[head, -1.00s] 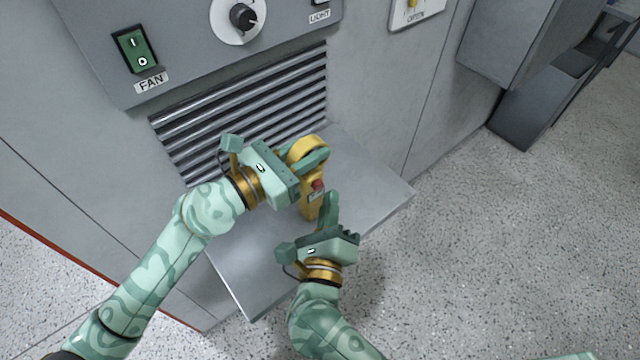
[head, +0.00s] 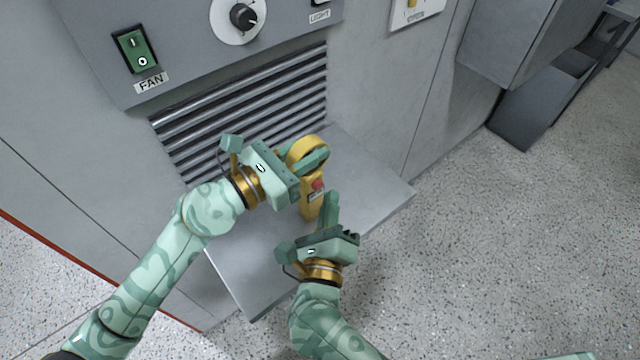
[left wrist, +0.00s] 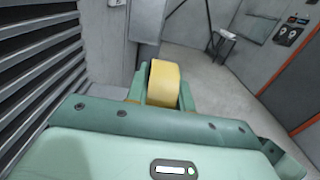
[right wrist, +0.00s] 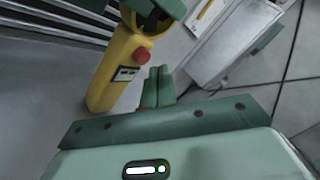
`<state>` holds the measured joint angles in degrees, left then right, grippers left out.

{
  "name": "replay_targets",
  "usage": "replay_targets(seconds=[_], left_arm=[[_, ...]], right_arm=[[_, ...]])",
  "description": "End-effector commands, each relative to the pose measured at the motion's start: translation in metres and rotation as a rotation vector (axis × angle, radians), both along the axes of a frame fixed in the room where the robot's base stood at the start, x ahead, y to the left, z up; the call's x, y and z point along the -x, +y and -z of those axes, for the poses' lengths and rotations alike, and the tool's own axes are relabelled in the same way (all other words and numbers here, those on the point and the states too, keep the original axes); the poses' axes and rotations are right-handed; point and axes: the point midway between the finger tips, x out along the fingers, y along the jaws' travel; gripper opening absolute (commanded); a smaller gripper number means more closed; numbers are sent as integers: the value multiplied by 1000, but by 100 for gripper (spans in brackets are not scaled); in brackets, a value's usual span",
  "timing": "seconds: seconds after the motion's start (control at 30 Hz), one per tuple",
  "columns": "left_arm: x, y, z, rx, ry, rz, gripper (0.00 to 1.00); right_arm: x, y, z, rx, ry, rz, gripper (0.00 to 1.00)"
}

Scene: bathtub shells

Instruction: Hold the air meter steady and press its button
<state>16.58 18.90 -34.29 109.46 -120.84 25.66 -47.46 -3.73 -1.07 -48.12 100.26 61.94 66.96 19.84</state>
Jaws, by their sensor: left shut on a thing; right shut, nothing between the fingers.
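The yellow air meter (head: 309,206) stands on the grey shelf (head: 262,262), with a ring-shaped top and a red button (head: 318,184) on its front. The button (right wrist: 141,55) shows clearly in the right wrist view, above a small display. My left gripper (head: 314,160) is shut on the meter's upper part; its fingers flank the yellow body (left wrist: 163,84) in the left wrist view. My right gripper (head: 331,198) is shut and empty. Its fingertips (right wrist: 160,72) are close to the button, to the right of it in the right wrist view, apparently not touching.
A wall panel with a louvred vent (head: 250,105), a green FAN switch (head: 135,50) and a black knob (head: 243,17) stands behind the shelf. A grey cabinet (head: 510,40) is at the upper right. The shelf's right part is clear.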

Motion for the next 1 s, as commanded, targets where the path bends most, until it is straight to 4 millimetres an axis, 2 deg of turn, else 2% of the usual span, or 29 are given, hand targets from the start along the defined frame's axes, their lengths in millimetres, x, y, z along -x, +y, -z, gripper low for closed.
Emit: replay_targets(seconds=[1.0], left_arm=[[0,0,1,-1,1,0,0]], right_arm=[[-7,5,0,0,0,0,0]])
